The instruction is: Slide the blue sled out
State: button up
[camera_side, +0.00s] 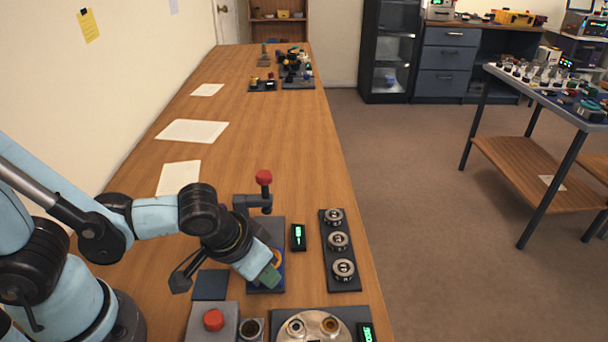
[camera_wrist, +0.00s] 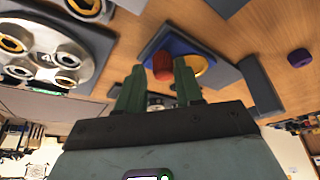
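The blue sled (camera_wrist: 178,40) carries a yellow ring (camera_wrist: 200,66) and lies on a grey base in the wrist view. In the side view only a small blue and yellow part of it (camera_side: 279,258) shows beside my gripper. My gripper (camera_side: 268,277) is low over the near end of the sled's dark base plate (camera_side: 262,232). In the wrist view its two green fingers (camera_wrist: 158,80) stand apart. A red knob (camera_wrist: 162,66) shows between the fingertips, and I cannot tell how far beyond them it is. I see nothing gripped.
A red-topped crank post (camera_side: 264,178) stands at the plate's far end. A small green display (camera_side: 298,238) and a strip of round dials (camera_side: 339,240) lie to the right. A red button box (camera_side: 213,320) and a round-topped unit (camera_side: 315,325) are in front. The table beyond is mostly clear.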

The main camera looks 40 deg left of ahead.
jog(key=v, duration=0.7)
dwell(0.5)
jog(key=shift+s+r, duration=0.1)
jog(key=shift+s, duration=0.05)
jog(key=w+a+r+t, duration=0.2)
jog(key=w+a+r, duration=0.2)
jog(key=a, duration=0.7)
jog(key=shift+w+a+t, duration=0.15)
jog(key=shift+w+t, duration=0.25)
jog(key=shift+w, duration=0.75)
